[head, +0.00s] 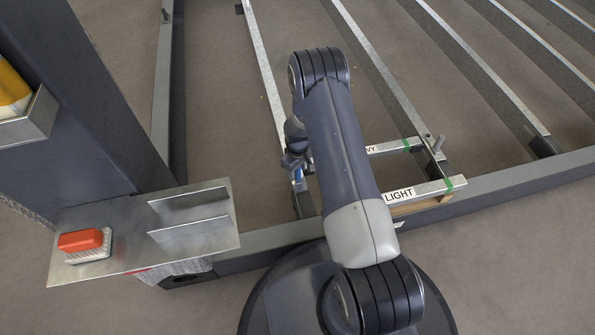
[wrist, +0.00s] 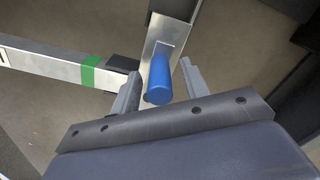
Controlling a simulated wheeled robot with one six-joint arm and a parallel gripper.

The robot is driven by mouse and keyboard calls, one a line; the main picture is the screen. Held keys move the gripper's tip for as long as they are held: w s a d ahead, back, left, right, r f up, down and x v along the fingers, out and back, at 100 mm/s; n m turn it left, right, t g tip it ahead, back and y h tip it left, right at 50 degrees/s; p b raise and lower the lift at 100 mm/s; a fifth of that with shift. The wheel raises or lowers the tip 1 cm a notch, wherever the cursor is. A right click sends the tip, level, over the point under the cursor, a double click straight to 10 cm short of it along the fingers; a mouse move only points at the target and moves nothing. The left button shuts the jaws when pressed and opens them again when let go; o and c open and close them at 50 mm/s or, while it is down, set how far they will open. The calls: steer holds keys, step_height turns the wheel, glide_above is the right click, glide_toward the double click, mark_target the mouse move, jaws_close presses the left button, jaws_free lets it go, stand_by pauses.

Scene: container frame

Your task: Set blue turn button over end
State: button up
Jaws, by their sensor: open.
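The blue turn button (wrist: 158,82) shows in the wrist view as a short blue cylinder on a metal plate at the end of a bar. My gripper (wrist: 160,88) is open, with one finger on each side of the button. I see a gap between the button and the right finger; the left finger is very close to it, and I cannot tell if they touch. In the head view my gripper (head: 294,160) is mostly hidden behind my arm, and only a sliver of blue (head: 298,174) shows beside it.
A bar with a green band (wrist: 90,72) lies left of the button. In the head view, a bar labelled LIGHT (head: 425,190) and another bar (head: 390,148) lie right of my arm. A metal shelf (head: 130,262) holds an orange-topped brush (head: 82,241) at the left.

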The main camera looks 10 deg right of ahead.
jaws_close()
stand_by(0.5)
